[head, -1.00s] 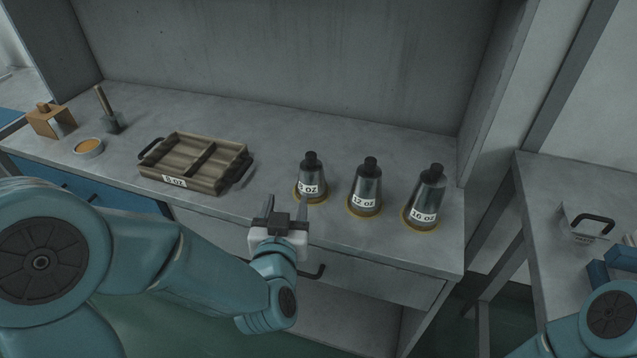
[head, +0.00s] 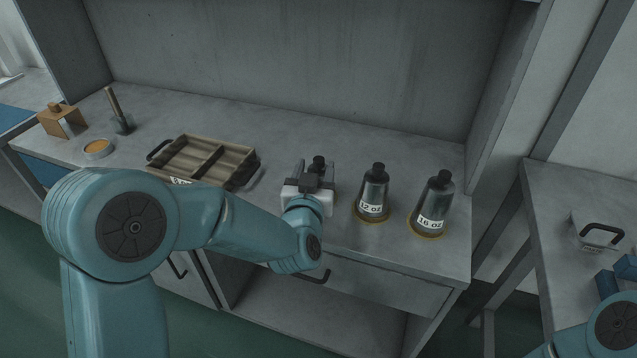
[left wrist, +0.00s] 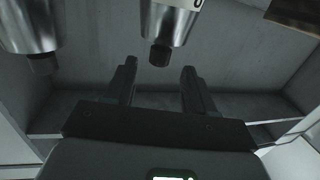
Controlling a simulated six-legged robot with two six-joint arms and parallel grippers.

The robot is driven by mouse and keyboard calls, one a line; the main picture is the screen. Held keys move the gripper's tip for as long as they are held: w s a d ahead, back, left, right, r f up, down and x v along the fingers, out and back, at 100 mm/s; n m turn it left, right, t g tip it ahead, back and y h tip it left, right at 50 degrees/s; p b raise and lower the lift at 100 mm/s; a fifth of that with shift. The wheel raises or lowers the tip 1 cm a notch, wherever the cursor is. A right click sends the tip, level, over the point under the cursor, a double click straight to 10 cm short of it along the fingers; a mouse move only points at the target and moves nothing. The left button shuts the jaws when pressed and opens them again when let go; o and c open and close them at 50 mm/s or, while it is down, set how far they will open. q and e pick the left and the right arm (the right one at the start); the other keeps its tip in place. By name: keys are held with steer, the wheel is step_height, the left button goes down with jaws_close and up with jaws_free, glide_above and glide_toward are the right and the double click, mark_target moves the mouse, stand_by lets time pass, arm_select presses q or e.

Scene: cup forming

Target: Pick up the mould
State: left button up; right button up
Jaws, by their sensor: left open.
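Three metal moulds with black knobs stand in a row on the bench. The leftmost mould (head: 319,162) is mostly hidden behind my left gripper (head: 315,172); its knob shows. The middle one, labelled 12 oz (head: 373,192), and the right one, labelled 16 oz (head: 435,202), stand upright to its right. My left gripper is open and empty. In the left wrist view, a mould (left wrist: 170,25) hangs from the top with its knob in line with the gap between the fingers (left wrist: 159,68). Whether the fingers reach around it is unclear. Another mould (left wrist: 30,25) is at left. My right gripper is out of view.
A wall closes the bench's back.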

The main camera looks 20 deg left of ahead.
mark_target(318, 163)
arm_select(q)
steer(key=w, duration=0.4)
steer(key=shift+w+a+f, duration=0.25)
steer(key=shift+a, duration=0.1)
steer(key=shift+s, duration=0.1)
jaws_close()
steer(key=shift+r, duration=0.15)
stand_by(0.8)
